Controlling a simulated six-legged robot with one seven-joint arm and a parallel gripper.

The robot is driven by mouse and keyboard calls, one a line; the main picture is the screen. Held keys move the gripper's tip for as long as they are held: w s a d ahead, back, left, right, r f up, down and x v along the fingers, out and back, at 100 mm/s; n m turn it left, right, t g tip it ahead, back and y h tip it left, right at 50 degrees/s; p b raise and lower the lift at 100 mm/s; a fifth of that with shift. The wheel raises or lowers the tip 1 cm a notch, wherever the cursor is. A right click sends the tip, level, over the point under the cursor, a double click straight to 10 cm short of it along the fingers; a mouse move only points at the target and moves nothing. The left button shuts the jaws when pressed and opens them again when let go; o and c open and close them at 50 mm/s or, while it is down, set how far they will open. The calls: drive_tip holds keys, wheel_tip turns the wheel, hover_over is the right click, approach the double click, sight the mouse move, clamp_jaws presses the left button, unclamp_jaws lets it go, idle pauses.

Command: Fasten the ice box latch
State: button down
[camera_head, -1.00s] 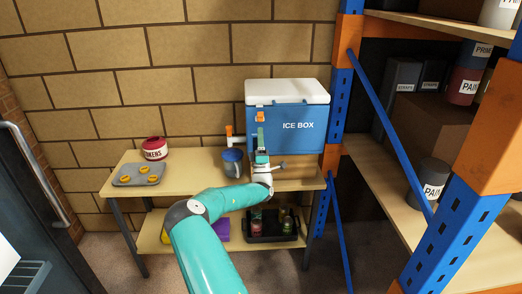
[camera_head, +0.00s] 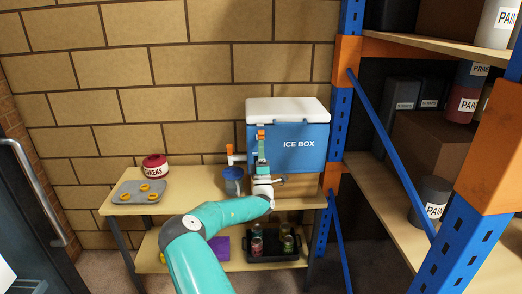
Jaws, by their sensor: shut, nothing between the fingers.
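The ice box (camera_head: 305,160) is a blue box with a white lid, standing raised at the back right of the wooden table. Its lid (camera_head: 288,107) looks shut. An orange latch piece (camera_head: 260,133) shows on the front left of the box, just under the lid. My gripper (camera_head: 261,145) is shut and empty in front of the box's left side, with its tip at or just below the orange piece. I cannot tell whether they touch. The gripper hides part of the box front, and the latch's exact position is too small to make out.
A blue cup (camera_head: 233,178) stands left of my gripper beside a white tap with an orange end (camera_head: 230,151). A red TOKENS pot (camera_head: 155,167) and a grey tray with yellow rings (camera_head: 138,193) are at the left. A shelf rack (camera_head: 343,120) stands close on the right.

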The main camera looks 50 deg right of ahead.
sight(261, 134)
wheel_tip(261, 134, up, 2)
drive_tip(key=g+y, duration=0.2)
drive_tip(key=shift+r+y, duration=0.2)
drive_tip(key=shift+y, duration=0.1)
drive_tip(key=r+g+y, duration=0.2)
drive_tip(key=shift+w+d+g+y, duration=0.15)
drive_tip(key=shift+d+g+y, duration=0.15)
drive_tip(key=shift+y, duration=0.1)
drive_tip(key=shift+w+d+r+g+y, duration=0.1)
drive_tip(key=shift+w+r+g+y, duration=0.1)
drive_tip(key=shift+g+y, duration=0.1)
drive_tip(key=shift+f, duration=0.1)
